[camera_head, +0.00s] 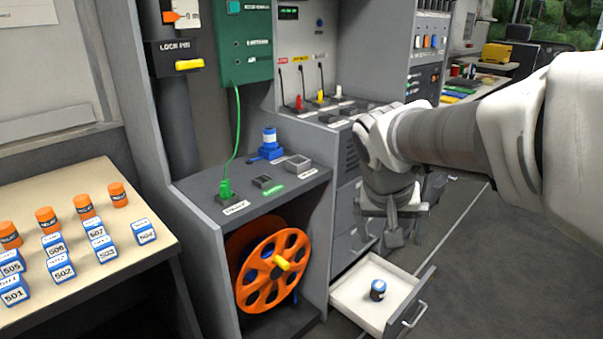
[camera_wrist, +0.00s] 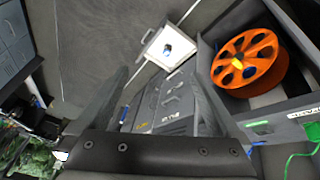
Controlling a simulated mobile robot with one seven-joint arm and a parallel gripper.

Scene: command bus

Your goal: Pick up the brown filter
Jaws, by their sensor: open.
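A small dark can with a blue top and a pale band (camera_head: 377,289) stands in the open white drawer (camera_head: 350,302). It is the nearest match for the brown filter, but its body looks near black and I cannot confirm brown. It also shows as a small blue-and-dark item in the wrist view (camera_wrist: 167,49), inside the drawer (camera_wrist: 152,54). My gripper (camera_head: 394,232) hangs above and slightly right of the drawer, well apart from the can. In the wrist view my gripper (camera_wrist: 160,80) has its two fingers spread with nothing between them.
A grey cabinet (camera_head: 205,196) with an orange cable reel (camera_head: 254,290) stands left of the drawer. A beige table (camera_head: 150,226) at far left holds orange cylinders (camera_head: 118,194) and blue-and-white numbered blocks (camera_head: 144,231). Open dark floor (camera_head: 480,290) lies to the right.

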